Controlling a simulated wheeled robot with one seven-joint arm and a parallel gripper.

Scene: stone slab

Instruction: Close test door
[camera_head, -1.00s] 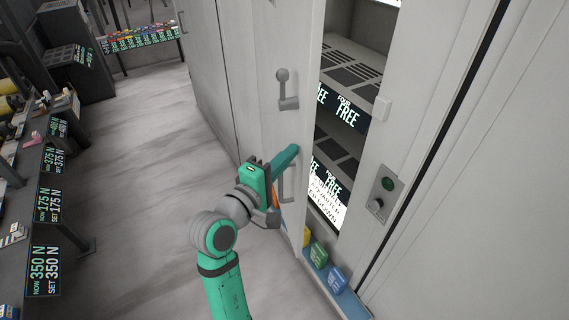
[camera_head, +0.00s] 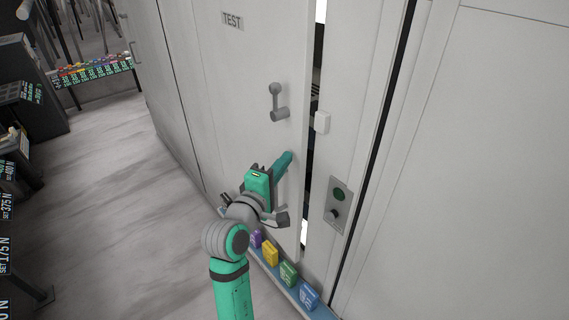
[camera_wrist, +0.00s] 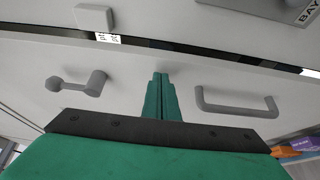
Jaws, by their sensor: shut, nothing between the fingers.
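The test door (camera_head: 232,80) is a tall pale grey panel with a TEST label, standing slightly ajar. A narrow dark gap shows along its right edge in the head view. A grey lever latch (camera_head: 278,104) sits at mid-height on it, also in the wrist view (camera_wrist: 78,83). Below it is a grey bar handle (camera_wrist: 238,104), partly hidden by my arm in the head view. My gripper (camera_head: 287,158) is shut and empty, its fingertips at the door face between latch and handle. In the wrist view the closed fingers (camera_wrist: 160,95) point at the door; whether they touch it is hard to tell.
A control plate (camera_head: 338,204) with a green button and knob is on the frame right of the gap. Several coloured blocks (camera_head: 289,273) stand on a blue ledge below the door. Open floor (camera_head: 110,220) lies to the left; dark benches line the far left.

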